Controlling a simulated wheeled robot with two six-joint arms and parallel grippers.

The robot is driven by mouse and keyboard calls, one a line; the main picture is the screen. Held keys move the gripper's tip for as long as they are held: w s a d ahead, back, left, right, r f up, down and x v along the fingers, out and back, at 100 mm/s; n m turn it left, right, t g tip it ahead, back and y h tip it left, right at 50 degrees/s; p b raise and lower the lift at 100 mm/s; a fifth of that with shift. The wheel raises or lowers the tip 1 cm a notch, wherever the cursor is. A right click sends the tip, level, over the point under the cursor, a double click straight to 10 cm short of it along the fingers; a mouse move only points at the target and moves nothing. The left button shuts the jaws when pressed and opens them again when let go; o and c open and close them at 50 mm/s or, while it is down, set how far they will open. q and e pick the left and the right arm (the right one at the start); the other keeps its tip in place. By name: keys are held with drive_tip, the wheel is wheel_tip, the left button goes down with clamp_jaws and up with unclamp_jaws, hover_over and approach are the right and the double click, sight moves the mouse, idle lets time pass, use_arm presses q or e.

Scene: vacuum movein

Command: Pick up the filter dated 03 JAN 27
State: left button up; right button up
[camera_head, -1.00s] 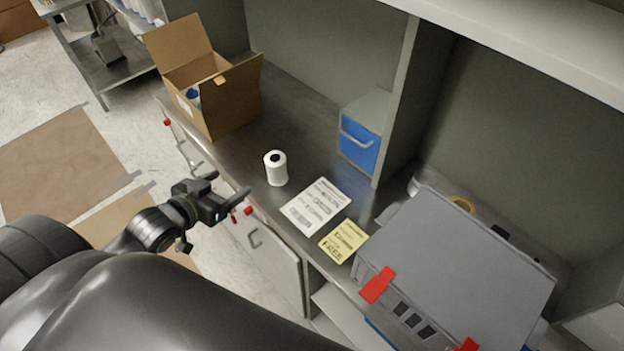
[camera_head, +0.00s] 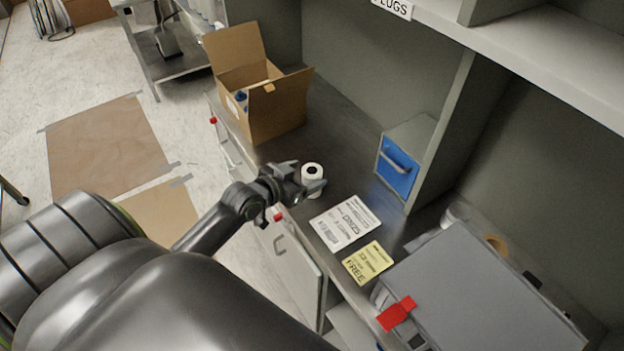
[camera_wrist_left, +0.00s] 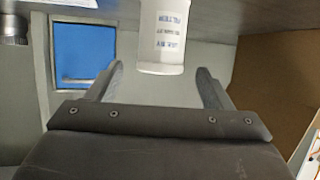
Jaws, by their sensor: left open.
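A white cylindrical filter (camera_head: 312,172) with a dark hole in its top stands upright on the dark counter. In the left wrist view, the picture is upside down and the filter (camera_wrist_left: 165,34) shows blue printing, too blurred for me to read a date. My left gripper (camera_head: 302,181) is open at the filter, partly covering it in the head view. In the wrist view the filter lies between the lines of the two fingers, just at or beyond their tips; I cannot tell whether they touch it. My right gripper is not in view.
An open cardboard box (camera_head: 277,112) stands behind on the counter. A white printed sheet (camera_head: 345,222) and a yellow note (camera_head: 368,261) lie to the right. A blue-fronted drawer unit (camera_head: 398,172) and a grey case (camera_head: 480,295) with red tape stand farther right.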

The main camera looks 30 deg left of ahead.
sight(316, 171)
use_arm(q)
drive_tip(key=shift+p+x, duration=0.6)
drive_tip(key=shift+x, duration=2.1)
drive_tip(key=shift+s+f, duration=0.1)
drive_tip(key=shift+f, duration=0.05)
drive_tip(key=c, duration=1.1)
